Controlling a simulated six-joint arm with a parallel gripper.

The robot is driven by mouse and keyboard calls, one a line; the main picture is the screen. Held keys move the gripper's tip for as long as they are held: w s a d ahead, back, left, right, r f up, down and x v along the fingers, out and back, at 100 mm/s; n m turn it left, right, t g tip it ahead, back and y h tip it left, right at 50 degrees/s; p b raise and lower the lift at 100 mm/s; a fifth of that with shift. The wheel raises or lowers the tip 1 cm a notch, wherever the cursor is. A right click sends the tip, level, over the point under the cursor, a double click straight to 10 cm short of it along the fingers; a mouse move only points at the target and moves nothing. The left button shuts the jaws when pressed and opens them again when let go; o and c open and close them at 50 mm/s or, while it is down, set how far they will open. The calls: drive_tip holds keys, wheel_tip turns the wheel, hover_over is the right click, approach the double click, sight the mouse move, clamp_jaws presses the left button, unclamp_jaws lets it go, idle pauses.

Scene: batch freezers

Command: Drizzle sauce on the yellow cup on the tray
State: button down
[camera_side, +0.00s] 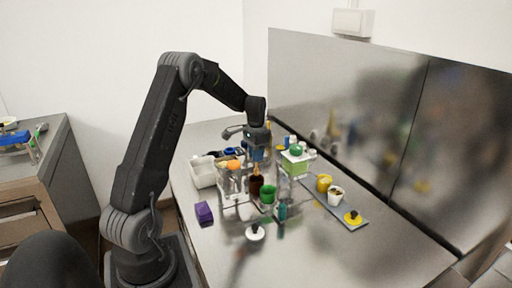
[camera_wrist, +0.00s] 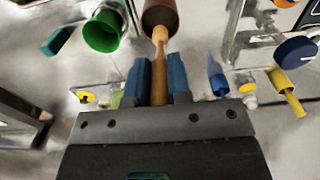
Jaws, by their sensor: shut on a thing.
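My gripper (camera_side: 256,158) is over the middle of the steel table in the side view. In the wrist view its blue fingers (camera_wrist: 157,75) are shut on a tan tapered stem (camera_wrist: 159,50). The stem joins a dark brown bottle (camera_wrist: 160,14), which also shows upright below the gripper in the side view (camera_side: 256,187). I cannot tell whether the bottle touches its stand. The yellow cup (camera_side: 324,183) stands on a narrow grey tray (camera_side: 345,210) to the right, apart from the gripper.
A white cup (camera_side: 335,194) with dark bits and a yellow disc with a black knob (camera_side: 352,217) share the tray. A green cup (camera_side: 267,194) is close to the bottle, among clear stands. A purple box (camera_side: 204,212) lies left. The front right table is clear.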

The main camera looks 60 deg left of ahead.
sight(256, 168)
drive_tip(key=shift+f, duration=2.5)
drive_tip(key=shift+r, duration=0.15)
drive_tip(key=shift+r, duration=4)
